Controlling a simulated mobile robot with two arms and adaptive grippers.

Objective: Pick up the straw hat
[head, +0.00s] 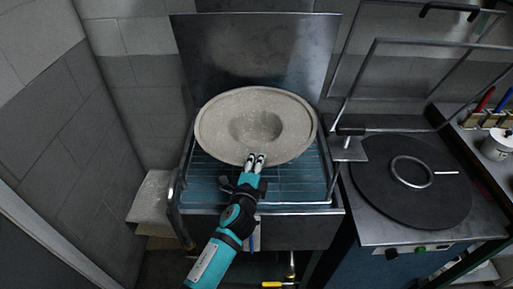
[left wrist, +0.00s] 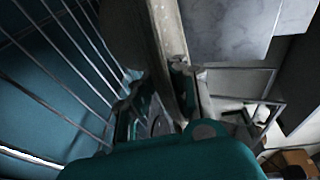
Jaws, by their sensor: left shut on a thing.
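The straw hat (head: 215,127) is pale beige with a wide brim and a hollow in its middle. In the head view it is above the wire rack of a metal basin, its hollow facing me. My left gripper (head: 256,160) is at the hat's near brim edge, shut on it. In the left wrist view the brim (left wrist: 166,40) runs down between the fingers of the left gripper (left wrist: 188,98). Whether the hat touches the rack is hard to tell. My right gripper is not in view.
The wire rack (head: 300,175) sits in the basin, with an upright metal panel (head: 260,50) behind. At right is a press with a dark round plate (head: 440,200), a metal ring (head: 411,172) and a raised frame. A pale block (head: 150,195) is at left, near the wall.

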